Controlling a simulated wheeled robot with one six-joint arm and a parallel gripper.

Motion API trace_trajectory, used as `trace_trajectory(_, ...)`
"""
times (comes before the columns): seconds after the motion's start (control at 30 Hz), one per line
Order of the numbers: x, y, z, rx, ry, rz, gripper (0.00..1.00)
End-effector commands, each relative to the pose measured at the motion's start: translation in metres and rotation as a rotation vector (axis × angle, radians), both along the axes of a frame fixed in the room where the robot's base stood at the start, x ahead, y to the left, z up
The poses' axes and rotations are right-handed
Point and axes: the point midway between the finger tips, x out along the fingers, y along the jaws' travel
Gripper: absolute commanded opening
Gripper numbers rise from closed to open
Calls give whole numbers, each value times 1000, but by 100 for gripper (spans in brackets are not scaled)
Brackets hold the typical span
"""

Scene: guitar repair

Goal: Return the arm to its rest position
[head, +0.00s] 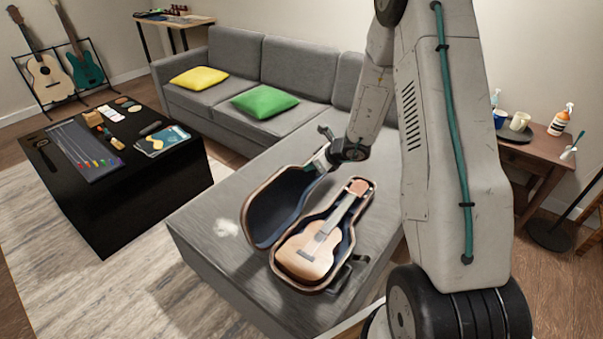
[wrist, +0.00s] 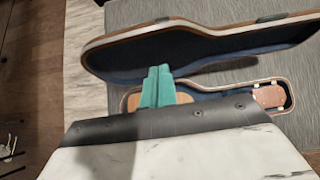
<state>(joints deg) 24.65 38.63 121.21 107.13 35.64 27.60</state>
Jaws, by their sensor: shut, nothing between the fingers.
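My arm reaches over the grey couch section in the head view. My gripper (head: 318,163) hangs beside the upper edge of the open case lid, with its teal fingers shut and empty. In the wrist view the gripper (wrist: 157,82) shows its fingers together in front of the dark lid. The open guitar case (head: 342,274) lies on the couch, with its lid (head: 262,215) tilted up on the left. A small wooden guitar (head: 308,250) lies in it. In the wrist view the fingers and the arm's pale body hide part of the case. Whether the fingers touch the lid is unclear.
A black table (head: 140,190) with tools stands at left, and guitars (head: 48,78) stand on a rack behind it. Yellow (head: 199,77) and green (head: 265,102) cushions lie on the sofa. A wooden side table (head: 545,145) with bottles and mugs stands at right.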

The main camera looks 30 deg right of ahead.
Motion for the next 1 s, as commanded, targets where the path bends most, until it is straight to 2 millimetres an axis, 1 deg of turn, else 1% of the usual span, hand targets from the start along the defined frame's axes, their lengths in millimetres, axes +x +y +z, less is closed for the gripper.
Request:
trace_trajectory(0.03,-5,-3,8,-1,-2,-1,0)
trace_trajectory(0.1,-9,-6,17,-1,-2,-2,0)
trace_trajectory(0.2,-14,-7,25,-1,-2,0,0)
trace_trajectory(0.47,-17,-7,29,-2,0,6,0)
trace_trajectory(0.53,-17,-4,30,-10,-15,32,0)
trace_trajectory(0.57,-18,-1,31,-15,-24,64,0)
trace_trajectory(0.63,-26,10,29,-30,-34,156,0)
trace_trajectory(0.7,-39,25,30,-48,-48,278,0)
trace_trajectory(0.73,-46,31,35,-61,-60,338,0)
trace_trajectory(0.77,-52,38,41,-74,-76,402,0)
trace_trajectory(0.87,-77,66,69,-129,-134,643,0)
trace_trajectory(0.9,-88,78,82,-154,-158,740,0)
trace_trajectory(0.97,-105,92,100,-190,-192,880,0)
trace_trajectory(1.0,-118,102,112,-216,-213,976,0)
